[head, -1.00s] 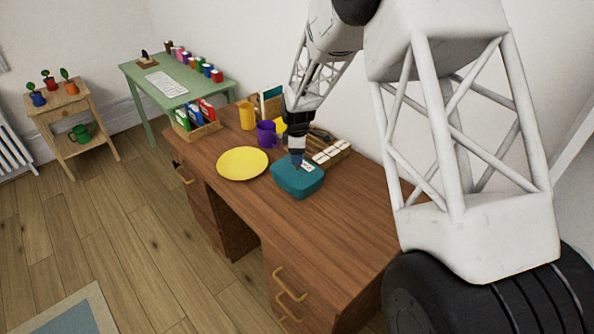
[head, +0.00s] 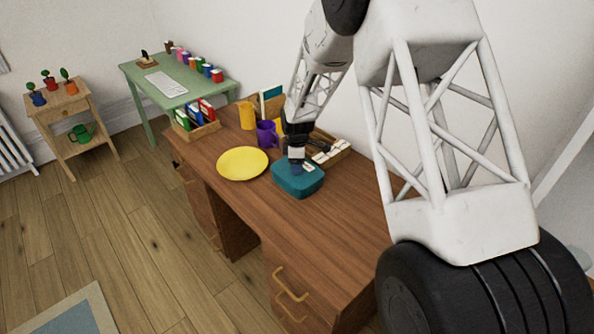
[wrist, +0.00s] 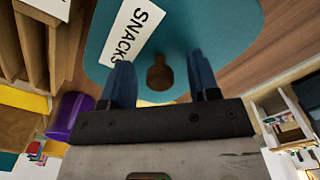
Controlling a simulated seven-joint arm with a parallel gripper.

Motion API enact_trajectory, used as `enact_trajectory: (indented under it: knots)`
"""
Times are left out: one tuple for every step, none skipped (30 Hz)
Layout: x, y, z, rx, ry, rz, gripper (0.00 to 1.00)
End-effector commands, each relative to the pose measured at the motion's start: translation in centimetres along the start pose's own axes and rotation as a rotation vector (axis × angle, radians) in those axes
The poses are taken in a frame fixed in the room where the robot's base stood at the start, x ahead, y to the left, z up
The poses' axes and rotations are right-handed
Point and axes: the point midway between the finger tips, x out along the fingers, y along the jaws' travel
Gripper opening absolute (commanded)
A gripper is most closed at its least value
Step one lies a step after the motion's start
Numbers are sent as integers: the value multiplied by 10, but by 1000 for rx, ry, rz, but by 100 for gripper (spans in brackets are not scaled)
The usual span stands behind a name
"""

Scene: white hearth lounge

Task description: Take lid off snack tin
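The teal snack tin (head: 300,183) sits on the brown desk, right of the yellow plate, and looks closed. In the wrist view its teal top (wrist: 225,28) fills the upper part, with a white SNACKS label (wrist: 132,32). A small brown knob (wrist: 160,76) on the lid shows between my fingers. My gripper (head: 296,167) points down over the tin. In the wrist view my gripper (wrist: 159,66) is open, its two blue fingers apart with a gap on each side of the knob. Whether the fingertips are level with the knob is hard to tell.
The yellow plate (head: 242,164) is left of the tin. A purple mug (head: 267,134), a yellow mug (head: 246,115) and a wooden organizer (head: 333,155) stand close behind. The desk's front right (head: 330,235) is clear.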

Motion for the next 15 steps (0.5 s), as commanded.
enact_trajectory:
  knots:
    - [0, 0, 0, 0, 0, 0, 50]
    - [0, 0, 0, 0, 0, 0, 45]
    - [0, 0, 0, 0, 0, 0, 39]
    - [0, 0, 0, 0, 0, 0, 34]
    - [0, 0, 0, 0, 0, 0, 30]
    - [0, 0, 0, 0, 0, 0, 23]
    - [0, 0, 0, 0, 0, 0, 19]
    - [0, 0, 0, 0, 0, 0, 14]
    - [0, 0, 0, 0, 0, 0, 8]
    - [0, 0, 0, 0, 0, 0, 4]
    - [0, 0, 0, 0, 0, 0, 3]
    - [0, 0, 0, 0, 0, 0, 3]
    - [0, 0, 0, 0, 0, 0, 3]
    - [0, 0, 0, 0, 0, 0, 2]
    - [0, 0, 0, 0, 0, 0, 2]
